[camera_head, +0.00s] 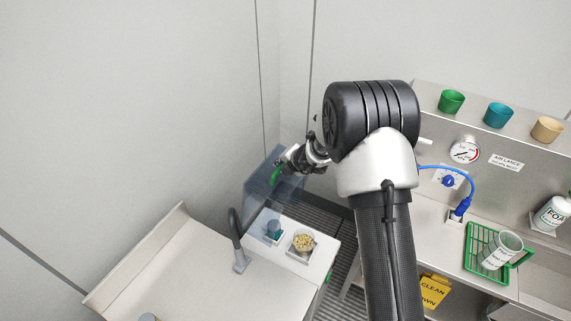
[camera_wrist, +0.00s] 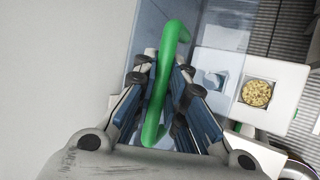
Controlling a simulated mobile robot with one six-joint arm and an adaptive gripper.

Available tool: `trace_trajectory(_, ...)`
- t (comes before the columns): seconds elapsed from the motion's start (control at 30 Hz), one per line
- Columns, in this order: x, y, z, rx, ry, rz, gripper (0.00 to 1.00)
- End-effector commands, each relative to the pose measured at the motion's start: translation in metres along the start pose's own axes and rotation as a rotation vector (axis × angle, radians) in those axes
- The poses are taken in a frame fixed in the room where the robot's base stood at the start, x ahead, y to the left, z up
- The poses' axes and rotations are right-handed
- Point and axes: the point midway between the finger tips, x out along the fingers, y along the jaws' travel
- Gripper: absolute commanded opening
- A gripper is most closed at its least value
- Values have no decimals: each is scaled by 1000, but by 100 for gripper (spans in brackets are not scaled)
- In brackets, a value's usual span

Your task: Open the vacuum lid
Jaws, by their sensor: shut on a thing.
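The vacuum lid (camera_head: 258,190) is a clear bluish panel, raised steeply at the back left of a white station (camera_head: 322,252) in the head view. The lid (camera_wrist: 229,35) also shows in the wrist view, behind the fingers. Its green handle (camera_head: 276,175) is a bent bar. The handle (camera_wrist: 172,50) runs between the fingers in the wrist view. My gripper (camera_head: 284,167) is shut on the handle, with a finger on either side of it (camera_wrist: 165,74). My arm hides part of the area right of the lid.
A shelf with colored cups (camera_head: 498,114) and a green rack (camera_head: 478,262) stand at right.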

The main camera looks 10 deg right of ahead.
Motion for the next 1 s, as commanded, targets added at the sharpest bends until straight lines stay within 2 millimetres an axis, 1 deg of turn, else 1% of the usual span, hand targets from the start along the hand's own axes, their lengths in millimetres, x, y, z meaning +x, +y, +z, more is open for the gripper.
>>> trace_trajectory(0.13,0,1,0,-1,0,3,0)
trace_trajectory(0.17,0,1,0,-1,0,3,13)
trace_trajectory(0.3,0,1,0,-1,0,2,21)
trace_trajectory(0.57,0,0,0,0,0,0,21)
trace_trajectory(0.67,-4,0,1,0,-1,1,21)
trace_trajectory(0.77,-15,1,1,0,-2,1,21)
trace_trajectory(0.87,-34,1,1,1,-3,1,21)
trace_trajectory(1.0,-66,1,2,1,-4,3,21)
